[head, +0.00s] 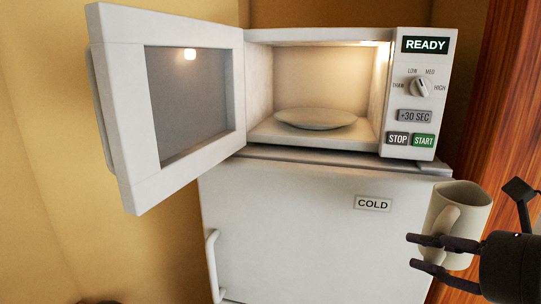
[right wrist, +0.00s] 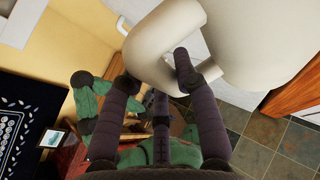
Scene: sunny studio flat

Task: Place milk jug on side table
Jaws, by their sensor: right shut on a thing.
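A cream jug (head: 473,216) with a loop handle is at the right of the head view, in front of the fridge's right edge. My right gripper (head: 420,250) is shut on its handle and holds it up, roughly upright. In the right wrist view the jug (right wrist: 250,40) fills the top right, and its handle lies between the fingers of my gripper (right wrist: 155,72). Whether the jug holds milk cannot be seen. I cannot make out a side table with certainty. My left gripper is not in view.
A white microwave (head: 262,90) stands on a small fridge (head: 290,220) marked COLD. Its door (head: 122,120) is wide open to the left, and an empty plate (head: 316,118) lies inside.

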